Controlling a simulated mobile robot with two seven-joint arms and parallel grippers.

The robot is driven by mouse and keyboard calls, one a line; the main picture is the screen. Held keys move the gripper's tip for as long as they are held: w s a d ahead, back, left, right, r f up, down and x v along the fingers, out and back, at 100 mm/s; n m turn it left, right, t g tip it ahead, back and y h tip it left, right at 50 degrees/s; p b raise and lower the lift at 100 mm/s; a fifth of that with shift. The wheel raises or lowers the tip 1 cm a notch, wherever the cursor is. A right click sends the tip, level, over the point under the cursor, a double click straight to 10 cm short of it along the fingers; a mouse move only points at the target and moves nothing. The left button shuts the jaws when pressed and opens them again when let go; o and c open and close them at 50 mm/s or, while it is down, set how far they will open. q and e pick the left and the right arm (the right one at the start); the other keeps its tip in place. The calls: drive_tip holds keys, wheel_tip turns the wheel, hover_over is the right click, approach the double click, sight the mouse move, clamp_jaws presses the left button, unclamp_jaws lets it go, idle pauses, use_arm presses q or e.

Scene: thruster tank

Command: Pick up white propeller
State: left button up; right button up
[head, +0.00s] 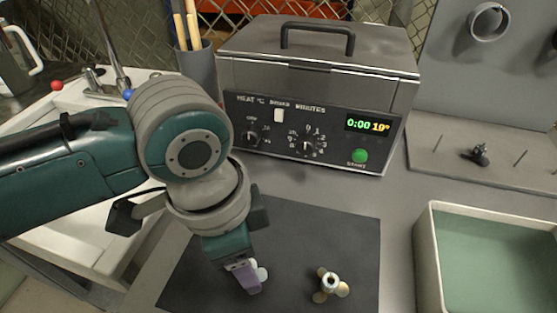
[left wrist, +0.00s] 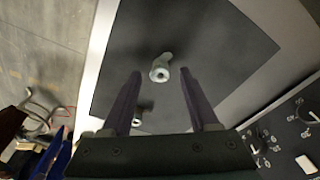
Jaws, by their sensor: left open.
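The white propeller (head: 262,272) lies on the dark mat, partly hidden behind my left gripper (head: 246,278) in the head view. In the left wrist view, a pale propeller with a round hub (left wrist: 160,70) appears between the tips of the two purple fingers of my left gripper (left wrist: 160,72). The fingers are apart, with nothing held. A brass-coloured propeller (head: 329,287) lies on the mat to the right of the gripper. A second small part (left wrist: 141,114) shows beside the left finger in the left wrist view; its colour is unclear. My right gripper is out of view.
The dark mat (head: 350,235) lies on the grey bench. A heated tank (head: 315,85) with dials and a green button stands behind it. A white-rimmed tray with a green inside (head: 423,255) is at the right. A sink (head: 95,245) is at the left.

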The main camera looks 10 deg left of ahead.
use_arm(q)
drive_tip(key=shift+f, duration=0.6)
drive_tip(key=shift+c, duration=0.2)
clamp_jaws()
